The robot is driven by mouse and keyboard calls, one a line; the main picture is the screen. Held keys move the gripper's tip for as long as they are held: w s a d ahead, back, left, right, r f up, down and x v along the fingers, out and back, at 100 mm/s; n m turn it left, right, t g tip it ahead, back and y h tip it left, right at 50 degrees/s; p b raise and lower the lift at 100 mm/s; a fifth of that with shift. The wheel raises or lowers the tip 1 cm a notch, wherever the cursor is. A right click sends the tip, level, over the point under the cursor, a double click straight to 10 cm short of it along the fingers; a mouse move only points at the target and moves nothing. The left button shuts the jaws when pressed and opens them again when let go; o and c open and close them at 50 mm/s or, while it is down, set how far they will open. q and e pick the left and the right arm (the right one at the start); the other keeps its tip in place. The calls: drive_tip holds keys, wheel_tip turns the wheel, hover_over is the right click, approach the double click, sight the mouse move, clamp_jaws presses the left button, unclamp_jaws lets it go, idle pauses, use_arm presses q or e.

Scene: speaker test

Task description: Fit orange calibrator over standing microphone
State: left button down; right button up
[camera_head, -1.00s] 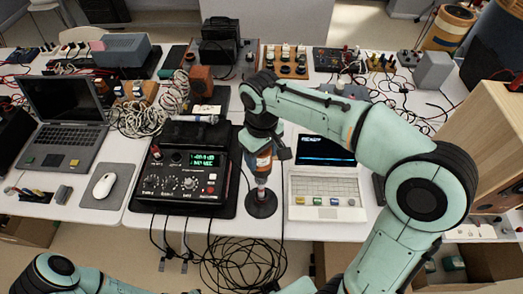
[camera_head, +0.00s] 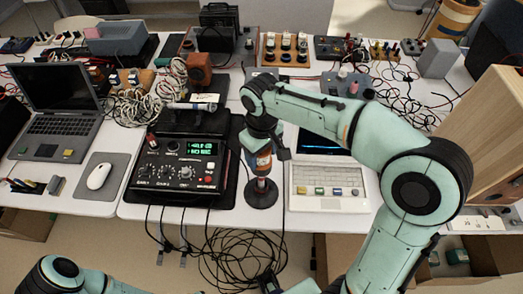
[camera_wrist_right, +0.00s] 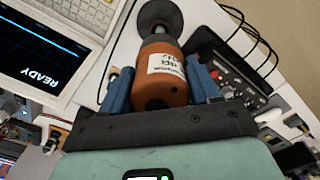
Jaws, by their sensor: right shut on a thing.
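The orange calibrator (camera_head: 264,161) is upright in my right gripper (camera_head: 265,148), which is shut on it. In the right wrist view the calibrator (camera_wrist_right: 165,80), with a white label, sits between the blue fingers of the right gripper (camera_wrist_right: 161,88). The microphone's stand has a round dark base (camera_head: 261,194), also in the wrist view (camera_wrist_right: 160,14). A short part of the microphone (camera_head: 261,182) shows between calibrator and base. The calibrator is in line above it; its lower opening is hidden, so I cannot tell how far it covers the microphone.
A black meter (camera_head: 180,165) with a lit display stands close left of the stand. A white laptop (camera_head: 328,185) is close on the right. Cables (camera_head: 240,255) hang below the table's front edge. A mouse (camera_head: 98,176) lies further left.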

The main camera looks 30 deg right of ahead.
use_arm(q)
drive_tip(key=shift+s+f+b, duration=0.15)
drive_tip(key=shift+f+b, duration=0.15)
drive_tip(key=shift+f, duration=0.05)
use_arm(e)
drive_tip(key=shift+f, duration=0.55)
idle(0.5)
drive_tip(key=o, duration=1.3)
drive_tip(key=shift+o, duration=0.2)
drive_tip(key=shift+r, duration=0.1)
wheel_tip(320, 180, up, 13)
drive_tip(key=p, duration=0.2)
drive_tip(key=shift+r+p, duration=0.15)
drive_tip(key=shift+p, duration=0.15)
use_arm(q)
drive_tip(key=r, duration=0.1)
drive_tip(key=w+r, duration=0.1)
drive_tip(key=r, duration=0.1)
drive_tip(key=shift+w, duration=0.25)
drive_tip(key=shift+s, duration=0.1)
